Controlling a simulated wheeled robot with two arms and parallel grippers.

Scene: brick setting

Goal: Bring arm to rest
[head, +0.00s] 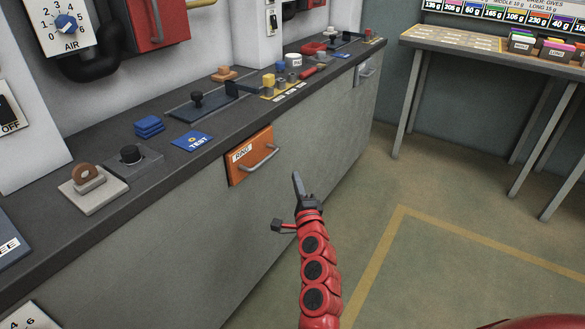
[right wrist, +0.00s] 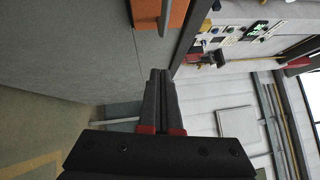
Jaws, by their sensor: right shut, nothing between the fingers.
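My right arm is red and comes up from the bottom of the head view. Its dark gripper (head: 298,188) is held in the air in front of the grey counter front, just below and right of the orange drawer. In the right wrist view the two dark fingers (right wrist: 159,75) lie together, shut, with nothing between them. The orange drawer (head: 238,172) has a metal handle, and a part of it shows at the top of the right wrist view (right wrist: 178,12). The gripper appears apart from the handle. My left gripper is not in view.
The dark worktop (head: 165,170) bears blue blocks (head: 149,126), a blue TEST card (head: 192,141), a stand with a brown disc (head: 87,178) and several small tools. A table with bins (head: 450,42) stands at the back right. The floor with a yellow line (head: 400,215) is clear.

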